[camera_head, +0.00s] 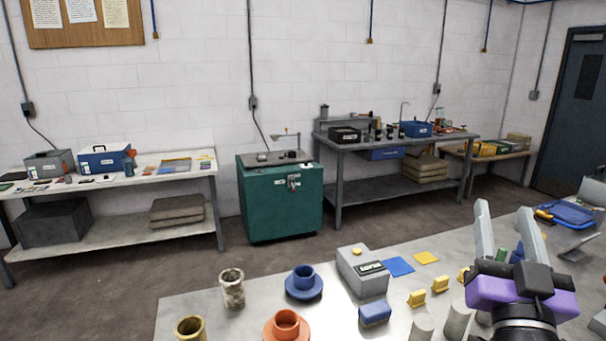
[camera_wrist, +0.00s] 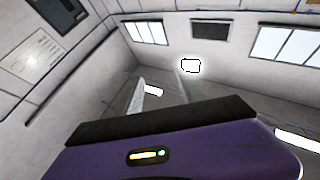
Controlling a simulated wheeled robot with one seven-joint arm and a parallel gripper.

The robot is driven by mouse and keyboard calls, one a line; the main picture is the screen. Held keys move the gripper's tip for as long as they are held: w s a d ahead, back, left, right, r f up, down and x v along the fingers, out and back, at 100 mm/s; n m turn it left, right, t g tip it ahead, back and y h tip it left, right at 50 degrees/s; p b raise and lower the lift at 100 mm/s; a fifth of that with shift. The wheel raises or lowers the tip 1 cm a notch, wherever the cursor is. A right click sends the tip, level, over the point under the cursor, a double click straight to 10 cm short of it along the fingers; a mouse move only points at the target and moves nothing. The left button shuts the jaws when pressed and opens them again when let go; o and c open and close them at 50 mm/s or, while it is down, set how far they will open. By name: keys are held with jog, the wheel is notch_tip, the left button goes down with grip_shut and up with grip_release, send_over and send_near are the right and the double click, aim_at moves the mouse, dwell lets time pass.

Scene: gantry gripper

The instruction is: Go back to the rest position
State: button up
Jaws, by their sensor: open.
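My gripper (camera_head: 507,238) is at the right of the head view, above the right part of the grey table (camera_head: 206,312). Its two pale fingers point up and stand apart, with nothing between them. The purple and black gripper body is below the fingers.
The table holds a blue cup on a saucer (camera_head: 303,283), an orange one (camera_head: 286,326), a speckled cylinder (camera_head: 232,289), a grey box (camera_head: 362,271), yellow blocks (camera_head: 440,284) and a blue tray (camera_head: 568,214). A green cabinet (camera_head: 280,205) and workbenches stand along the wall. Floor between is clear.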

jog(key=s+a+f+n+y, duration=0.4)
jog(key=s+f+n+y, duration=0.1)
jog(key=s+f, duration=0.25)
jog(key=s+a+f+n+y, duration=0.5)
jog(key=s+f+y, duration=0.1)
jog(key=f, duration=0.3)
jog(key=s+f+m+g+h, duration=0.1)
jog(key=s+f+m+g, duration=0.1)
jog(key=s+f, duration=0.6)
jog(key=s+f+m+g+h+b, duration=0.1)
jog(key=s+f+g, duration=0.4)
jog(key=s, duration=1)
notch_tip(320, 180, down, 3)
jog(key=shift+a+r+m+h, duration=0.1)
jog(key=shift+a+m+h, duration=0.3)
jog(key=shift+m, duration=0.6)
